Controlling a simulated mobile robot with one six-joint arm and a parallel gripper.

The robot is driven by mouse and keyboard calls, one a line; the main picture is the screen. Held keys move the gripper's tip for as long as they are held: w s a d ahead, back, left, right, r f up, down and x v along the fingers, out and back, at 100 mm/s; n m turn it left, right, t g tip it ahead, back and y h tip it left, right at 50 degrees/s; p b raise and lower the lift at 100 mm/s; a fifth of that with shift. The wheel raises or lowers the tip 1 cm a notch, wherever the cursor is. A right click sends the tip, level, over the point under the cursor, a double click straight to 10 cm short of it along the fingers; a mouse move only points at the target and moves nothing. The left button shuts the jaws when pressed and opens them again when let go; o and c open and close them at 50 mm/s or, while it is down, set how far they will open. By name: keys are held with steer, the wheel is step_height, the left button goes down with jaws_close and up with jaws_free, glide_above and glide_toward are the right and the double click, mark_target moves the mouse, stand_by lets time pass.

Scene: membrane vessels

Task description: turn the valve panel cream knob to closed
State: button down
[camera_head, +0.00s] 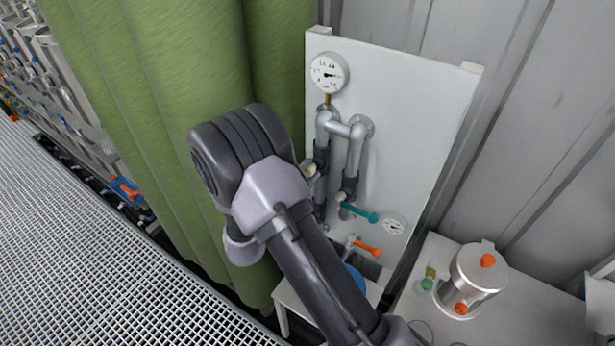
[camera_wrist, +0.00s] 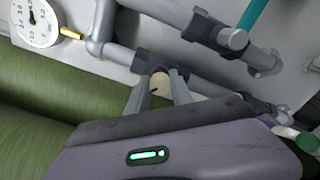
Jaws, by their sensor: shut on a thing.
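The white valve panel (camera_head: 410,110) stands upright beside the green curtain, with grey pipes on its face. The cream knob (camera_wrist: 159,84) sits on the lower pipe in the wrist view, with a dark mark on its face. In the head view only a small part of the cream knob (camera_head: 311,170) shows beside my arm. My gripper (camera_wrist: 158,92) has one finger on each side of the knob and is shut on it. In the head view my wrist hides the fingers.
A teal lever (camera_head: 358,212) and an orange lever (camera_head: 366,248) stick out from the pipes near the knob. A round gauge (camera_head: 329,72) is at the panel's top. The green curtain (camera_head: 190,60) hangs close to my arm. A steel vessel (camera_head: 472,283) stands at the right.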

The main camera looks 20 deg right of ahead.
steer(key=m+b, duration=0.1)
steer(key=m, duration=0.1)
steer(key=m+b, duration=0.1)
steer(key=shift+f+m, duration=0.2)
steer(key=shift+m, duration=0.2)
steer(key=m+b, duration=0.3)
steer(key=shift+m, duration=0.3)
steer(key=m+b, duration=0.3)
steer(key=shift+f+m+b, duration=0.1)
steer(key=shift+m+b, duration=0.2)
steer(key=shift+b, duration=0.05)
steer(key=m+b, duration=0.4)
steer(key=shift+m, duration=0.3)
steer(key=m+b, duration=0.3)
steer(key=b, duration=0.1)
steer(key=shift+f+m, duration=0.1)
steer(key=shift+m, duration=0.2)
steer(key=m+b, duration=0.3)
steer(key=b, duration=0.1)
steer(key=shift+m, duration=0.3)
steer(key=m+b, duration=0.4)
steer(key=shift+r+m+b, duration=0.3)
steer(key=shift+m+b, duration=0.05)
steer(key=shift+m, duration=0.05)
